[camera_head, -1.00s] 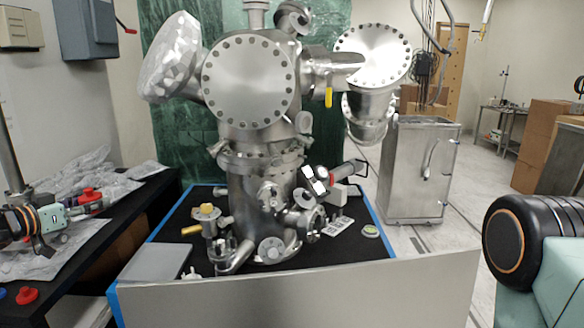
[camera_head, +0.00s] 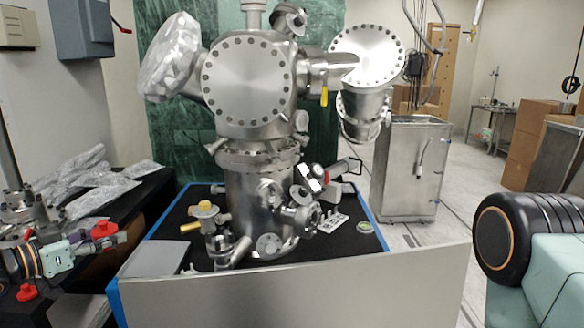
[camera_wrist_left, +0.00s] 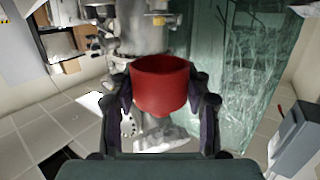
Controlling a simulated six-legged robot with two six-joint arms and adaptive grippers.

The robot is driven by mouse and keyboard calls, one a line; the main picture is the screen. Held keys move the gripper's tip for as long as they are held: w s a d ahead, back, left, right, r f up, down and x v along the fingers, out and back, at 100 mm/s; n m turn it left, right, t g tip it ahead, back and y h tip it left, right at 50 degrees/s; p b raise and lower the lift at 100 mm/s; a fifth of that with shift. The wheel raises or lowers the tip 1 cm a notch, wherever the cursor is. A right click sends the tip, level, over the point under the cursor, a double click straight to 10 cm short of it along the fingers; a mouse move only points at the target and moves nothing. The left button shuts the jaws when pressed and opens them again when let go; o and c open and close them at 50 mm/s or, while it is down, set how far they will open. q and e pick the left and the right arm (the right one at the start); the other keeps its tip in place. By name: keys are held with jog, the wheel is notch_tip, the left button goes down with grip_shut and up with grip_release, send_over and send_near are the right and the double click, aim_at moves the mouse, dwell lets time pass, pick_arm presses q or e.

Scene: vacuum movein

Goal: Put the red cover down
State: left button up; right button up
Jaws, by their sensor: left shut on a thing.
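A red cover (camera_head: 104,230) is held in my left gripper (camera_head: 90,239) at the left of the head view. In the left wrist view the red cover (camera_wrist_left: 160,88) is a short round cup between the two dark fingers (camera_wrist_left: 160,103). The fingers press on its sides. In the head view the held cover shows over the black table's edge; its height above the table is hard to tell. Another red cover (camera_head: 27,292) lies on the black table at the lower left. My right gripper is out of view.
A steel vacuum chamber (camera_head: 247,82) stands on a black surface edged with blue tape. A grey flat box (camera_head: 157,258) sits at its near left corner. A metal cabinet (camera_head: 415,165) stands at right.

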pick_arm(q)
jog(key=s+d+f+m+g+h, duration=0.2)
jog(key=s+d+f, duration=0.2)
jog(key=s+d, duration=0.5)
jog(key=s+d+f+m+g+h+b, duration=0.1)
jog(key=s+d+f+m+g+h, duration=0.2)
jog(key=s+d, duration=0.6)
jog(key=d+f, duration=0.1)
jog(key=d, duration=0.6)
jog(key=shift+s, duration=0.15)
